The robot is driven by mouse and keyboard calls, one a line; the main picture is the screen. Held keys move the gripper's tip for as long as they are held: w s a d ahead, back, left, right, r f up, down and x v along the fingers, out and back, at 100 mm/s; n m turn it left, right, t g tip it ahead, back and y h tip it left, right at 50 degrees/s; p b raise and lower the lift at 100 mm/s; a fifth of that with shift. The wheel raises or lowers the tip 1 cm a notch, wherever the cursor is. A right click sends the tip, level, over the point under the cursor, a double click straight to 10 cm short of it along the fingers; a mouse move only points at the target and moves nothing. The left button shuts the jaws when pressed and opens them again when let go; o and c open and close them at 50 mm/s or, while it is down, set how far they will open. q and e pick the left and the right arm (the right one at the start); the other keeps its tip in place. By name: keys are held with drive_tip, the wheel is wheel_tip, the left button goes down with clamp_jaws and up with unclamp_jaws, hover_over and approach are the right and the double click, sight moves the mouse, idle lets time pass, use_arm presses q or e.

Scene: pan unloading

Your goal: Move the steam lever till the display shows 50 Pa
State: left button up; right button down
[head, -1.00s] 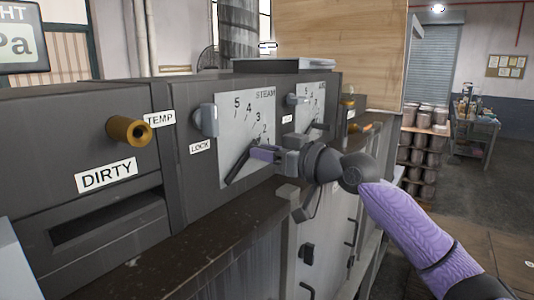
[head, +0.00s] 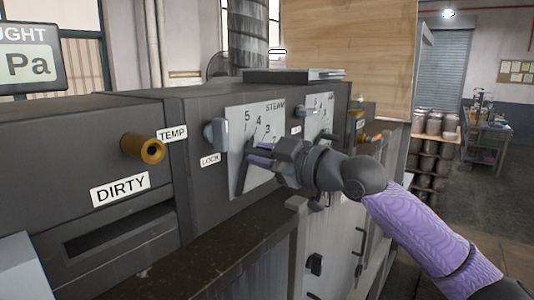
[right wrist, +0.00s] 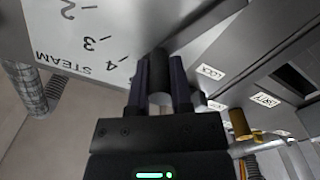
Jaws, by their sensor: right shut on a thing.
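The steam lever (head: 242,177) is a dark bar in front of the white STEAM scale plate (head: 238,122). It stands steeply, tilted slightly right at its top. My right gripper (head: 262,155) is shut on its end. In the right wrist view the dark, rounded lever (right wrist: 160,85) sits between the two fingers, near the 4 mark of the upside-down scale (right wrist: 75,40). The display (head: 30,65) at the upper left shows "Pa"; its number is cut off by the picture edge. My left gripper is not in view.
A grey lock handle (head: 215,134) stands just left of the scale. A dark ledge (head: 190,255) runs below the panel.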

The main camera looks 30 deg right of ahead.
drive_tip(key=shift+a+r, duration=0.1)
idle(0.5)
drive_tip(key=c, duration=0.5)
unclamp_jaws()
drive_tip(key=shift+c, duration=0.2)
drive_tip(key=shift+s, duration=0.2)
drive_tip(key=b+v, duration=0.9)
drive_tip(key=b, duration=0.1)
drive_tip(key=shift+s+b, duration=0.3)
drive_tip(key=shift+b, duration=0.05)
drive_tip(key=shift+d, duration=0.2)
